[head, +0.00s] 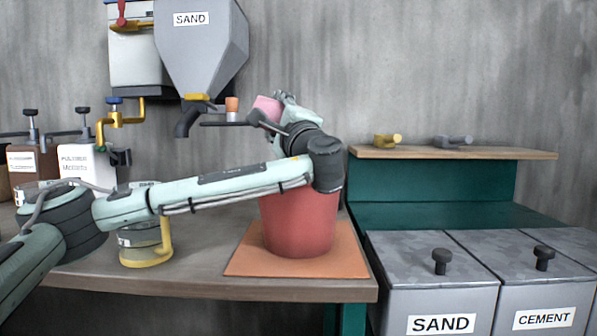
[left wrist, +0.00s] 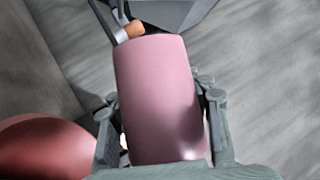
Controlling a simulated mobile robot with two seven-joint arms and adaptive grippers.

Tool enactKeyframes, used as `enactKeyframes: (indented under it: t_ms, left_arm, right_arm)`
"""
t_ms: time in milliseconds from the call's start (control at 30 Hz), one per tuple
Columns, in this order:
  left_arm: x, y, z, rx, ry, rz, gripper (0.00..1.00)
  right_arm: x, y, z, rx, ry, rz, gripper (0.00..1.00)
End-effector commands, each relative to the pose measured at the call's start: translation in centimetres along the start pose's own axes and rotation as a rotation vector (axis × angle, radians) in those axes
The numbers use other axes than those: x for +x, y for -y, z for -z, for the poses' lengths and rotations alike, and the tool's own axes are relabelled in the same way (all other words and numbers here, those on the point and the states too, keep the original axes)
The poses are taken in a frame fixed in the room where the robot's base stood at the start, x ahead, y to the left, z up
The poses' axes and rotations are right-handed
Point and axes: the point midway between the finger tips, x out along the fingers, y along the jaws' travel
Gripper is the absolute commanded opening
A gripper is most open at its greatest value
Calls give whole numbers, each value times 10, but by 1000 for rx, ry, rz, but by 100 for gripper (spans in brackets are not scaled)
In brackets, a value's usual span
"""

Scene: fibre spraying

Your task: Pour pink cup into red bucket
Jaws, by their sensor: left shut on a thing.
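The pink cup (head: 267,105) is held by my left gripper (head: 279,112) above the red bucket (head: 300,222), near its back side. In the head view the cup looks tilted, and my arm hides part of it. In the left wrist view the pink cup (left wrist: 156,98) sits between the two fingers of my left gripper (left wrist: 160,115), one on each side. The red bucket (left wrist: 42,148) shows at the lower left there. Its opening is hidden behind my arm in the head view, and the cup's contents cannot be seen. My right gripper is not in view.
The bucket stands on an orange mat (head: 247,263) on the wooden table (head: 205,283). A grey sand hopper (head: 205,55) with a dark spout hangs behind. A can with a yellow handle (head: 146,240) stands left of the bucket. Sand and cement bins (head: 430,270) are at right.

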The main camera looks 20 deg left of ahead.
Motion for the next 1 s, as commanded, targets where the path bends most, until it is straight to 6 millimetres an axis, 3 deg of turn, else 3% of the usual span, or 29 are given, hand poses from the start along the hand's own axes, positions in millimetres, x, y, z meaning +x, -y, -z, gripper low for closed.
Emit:
enactKeyframes:
  t_ms: [1000]
  left_arm:
    - [-1, 5, 4, 98, -22, 53, 10]
  right_arm:
    - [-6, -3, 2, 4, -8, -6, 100]
